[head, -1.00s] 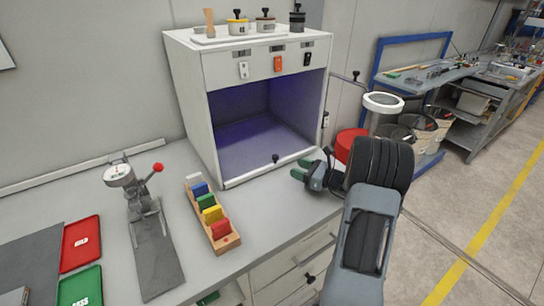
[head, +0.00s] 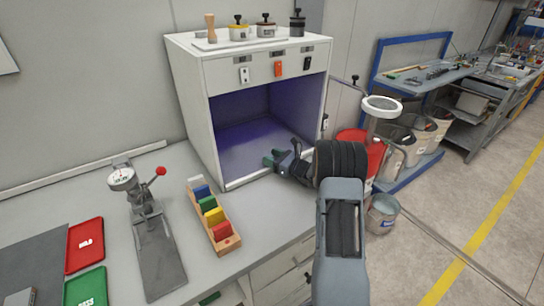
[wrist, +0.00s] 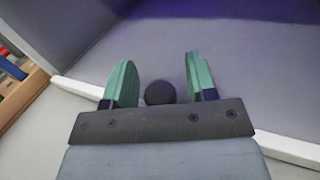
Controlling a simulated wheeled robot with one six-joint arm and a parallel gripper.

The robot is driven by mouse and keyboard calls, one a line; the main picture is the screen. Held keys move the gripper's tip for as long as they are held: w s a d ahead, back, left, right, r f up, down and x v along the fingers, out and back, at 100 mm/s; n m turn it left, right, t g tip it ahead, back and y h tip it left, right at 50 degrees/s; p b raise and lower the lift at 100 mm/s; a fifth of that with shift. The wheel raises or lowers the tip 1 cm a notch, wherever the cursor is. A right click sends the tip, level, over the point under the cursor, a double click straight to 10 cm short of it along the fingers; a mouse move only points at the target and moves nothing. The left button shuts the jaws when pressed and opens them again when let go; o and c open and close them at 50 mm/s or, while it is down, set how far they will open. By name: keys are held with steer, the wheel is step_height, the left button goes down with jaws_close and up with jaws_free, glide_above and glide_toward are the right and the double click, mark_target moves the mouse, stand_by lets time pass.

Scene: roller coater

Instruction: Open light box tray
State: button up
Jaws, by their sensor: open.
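The light box (head: 193,110) is a white cabinet on the bench with an open front and a violet-lit inside. Its tray (head: 238,152) forms the flat grey floor, with a white front lip that also crosses the wrist view (wrist: 85,88). A round black knob (wrist: 160,93) shows in the wrist view between my two green fingers. My gripper (head: 280,156) is open at the tray's front edge in the head view, where it hides the knob. In the wrist view my gripper (wrist: 161,65) has a finger on each side of the knob, with gaps visible.
A wooden rack (head: 214,215) of coloured blocks stands on the bench left of my gripper. A dial press (head: 145,220) and red (head: 85,245) and green trays lie further left. Pots (head: 266,26) stand on the box. Right of my arm are a red drum and buckets.

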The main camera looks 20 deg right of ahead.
steer(key=shift+w+a, duration=0.15)
steer(key=shift+w, duration=0.05)
steer(key=shift+c, duration=0.2)
jaws_close()
stand_by(0.4)
